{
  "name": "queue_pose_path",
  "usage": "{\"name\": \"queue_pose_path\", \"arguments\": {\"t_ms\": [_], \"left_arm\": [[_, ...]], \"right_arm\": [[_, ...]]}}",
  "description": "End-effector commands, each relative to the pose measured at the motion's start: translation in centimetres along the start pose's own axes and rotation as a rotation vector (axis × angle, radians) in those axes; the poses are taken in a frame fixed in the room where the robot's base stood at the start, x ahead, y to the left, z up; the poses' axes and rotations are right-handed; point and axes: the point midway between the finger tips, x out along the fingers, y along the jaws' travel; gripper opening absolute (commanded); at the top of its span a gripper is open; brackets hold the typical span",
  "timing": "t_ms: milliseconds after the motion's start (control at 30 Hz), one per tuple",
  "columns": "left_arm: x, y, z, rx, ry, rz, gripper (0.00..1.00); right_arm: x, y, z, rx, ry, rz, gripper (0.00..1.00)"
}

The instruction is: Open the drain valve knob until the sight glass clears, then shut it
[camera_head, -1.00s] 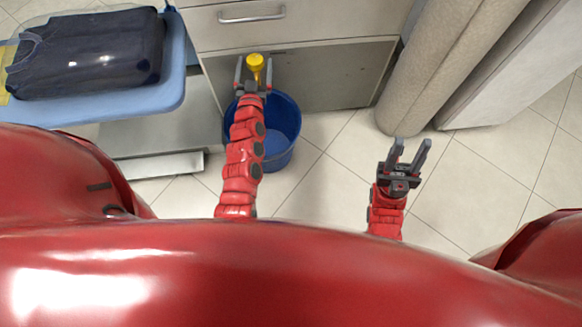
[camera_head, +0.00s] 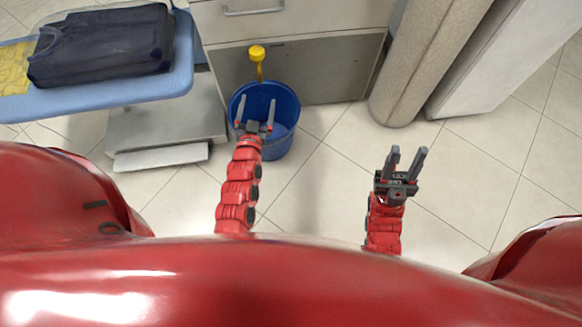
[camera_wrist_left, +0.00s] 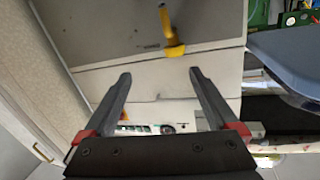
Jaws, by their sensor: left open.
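The yellow drain valve knob (camera_head: 257,52) sits on a yellow stem in front of the grey cabinet panel, above the blue bucket. It also shows at the top of the left wrist view (camera_wrist_left: 174,48), beyond the fingertips. My left gripper (camera_head: 255,104) is open and empty over the blue bucket (camera_head: 288,108), apart from the knob and below it in the picture. Its two fingers also show in the left wrist view (camera_wrist_left: 160,78) with nothing between them. My right gripper (camera_head: 407,154) has its fingers apart and empty above the floor. I cannot make out a sight glass.
A blue ironing board (camera_head: 110,90) with a folded dark garment (camera_head: 100,48) stands at the upper left. A beige roll (camera_head: 420,65) stands right of the cabinet. A grey low platform (camera_head: 165,125) is left of the bucket. The tiled floor between the arms is clear.

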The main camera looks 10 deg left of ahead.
Motion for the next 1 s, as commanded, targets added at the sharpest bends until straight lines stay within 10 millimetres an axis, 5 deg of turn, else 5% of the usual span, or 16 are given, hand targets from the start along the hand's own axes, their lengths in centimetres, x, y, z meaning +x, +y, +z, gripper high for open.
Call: {"name": "queue_pose_path", "arguments": {"t_ms": [600,1000], "left_arm": [[-1.7,10.8,7.8,0.420,-0.279,0.320,0.93],[-5.8,14.0,14.7,0.789,-0.487,0.517,0.93]], "right_arm": [[4.3,0.6,-0.4,0.000,0.000,0.000,0.40],[6.6,0.9,-0.6,0.000,0.000,0.000,0.40]]}}
